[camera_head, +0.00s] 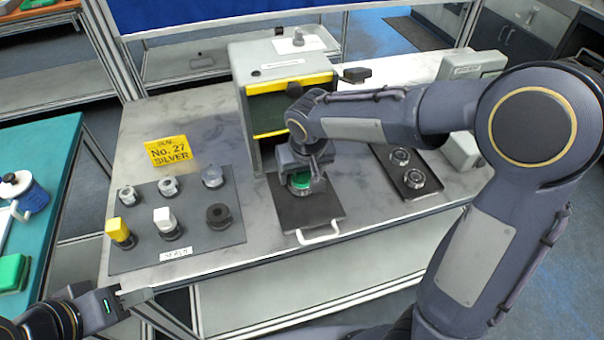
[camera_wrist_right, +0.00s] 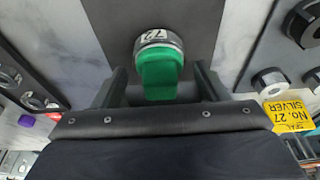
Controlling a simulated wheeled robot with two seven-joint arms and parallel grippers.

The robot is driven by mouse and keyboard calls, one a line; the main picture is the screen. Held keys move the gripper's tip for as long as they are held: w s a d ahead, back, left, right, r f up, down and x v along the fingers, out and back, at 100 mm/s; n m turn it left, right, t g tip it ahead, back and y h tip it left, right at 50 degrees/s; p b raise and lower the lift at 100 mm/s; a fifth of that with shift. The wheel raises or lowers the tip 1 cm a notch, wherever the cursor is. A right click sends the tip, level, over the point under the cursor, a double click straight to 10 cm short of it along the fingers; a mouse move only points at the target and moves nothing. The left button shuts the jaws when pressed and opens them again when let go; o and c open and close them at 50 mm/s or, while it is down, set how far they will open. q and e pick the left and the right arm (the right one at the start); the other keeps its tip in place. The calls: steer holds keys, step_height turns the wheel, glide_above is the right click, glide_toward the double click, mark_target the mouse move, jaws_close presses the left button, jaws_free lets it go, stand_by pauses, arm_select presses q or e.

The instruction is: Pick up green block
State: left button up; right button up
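The green block (camera_head: 300,183) sits in a round silver base on a dark plate (camera_head: 318,212) in front of the grey machine. In the right wrist view, the block (camera_wrist_right: 160,72) is upright in its base, which has a number label. My right gripper (camera_head: 302,177) is over it and partly hides it in the head view. In the wrist view, its two fingers stand on either side of the block with a gap at each side. My left gripper (camera_head: 136,297) is low at the left, away from the block; its finger opening is unclear.
A dark board (camera_head: 197,246) with several round seals lies at the left. A yellow sign (camera_head: 168,151) stands behind it. A grey machine (camera_head: 252,80) with a yellow-framed opening is behind the block. A second dark plate (camera_head: 430,185) with round parts is at the right.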

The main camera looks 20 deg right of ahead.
steer(key=c, duration=1.1)
steer(key=shift+c, duration=0.2)
steer(key=shift+r, duration=0.15)
